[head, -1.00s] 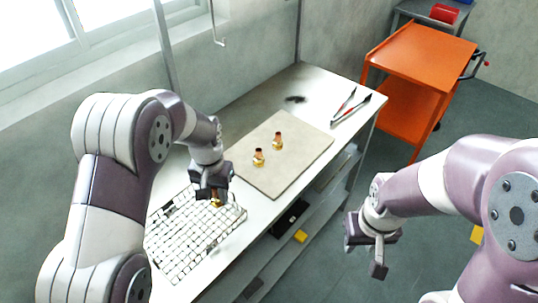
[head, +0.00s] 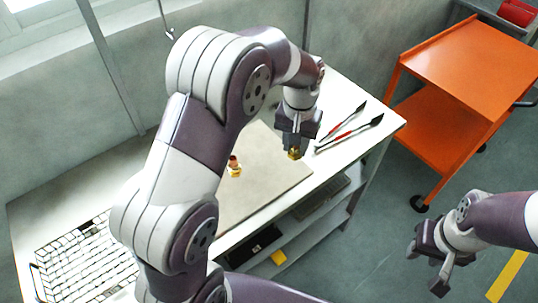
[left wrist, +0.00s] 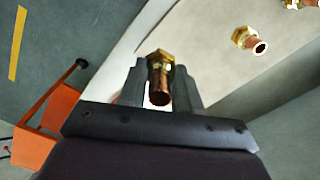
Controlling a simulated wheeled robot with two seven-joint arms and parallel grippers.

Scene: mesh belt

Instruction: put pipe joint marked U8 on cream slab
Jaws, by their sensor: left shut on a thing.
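My left gripper (head: 295,142) is shut on a brass and copper pipe joint (head: 294,154), held over the far right part of the cream slab (head: 262,193). The held joint also shows between the fingers in the left wrist view (left wrist: 160,75). No U8 marking is legible on it. Another pipe joint (head: 234,167) stands on the slab, left of the held one. The left wrist view shows one joint (left wrist: 248,40) and part of a second (left wrist: 300,4) on the slab. My left arm covers part of the slab. My right gripper (head: 428,267) is open and empty, away from the table.
The white mesh belt (head: 85,262) lies at the near left of the table. Two red and black tools (head: 350,133) lie beyond the slab. An orange cart (head: 455,60) stands at the back right. The slab's near right part is clear.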

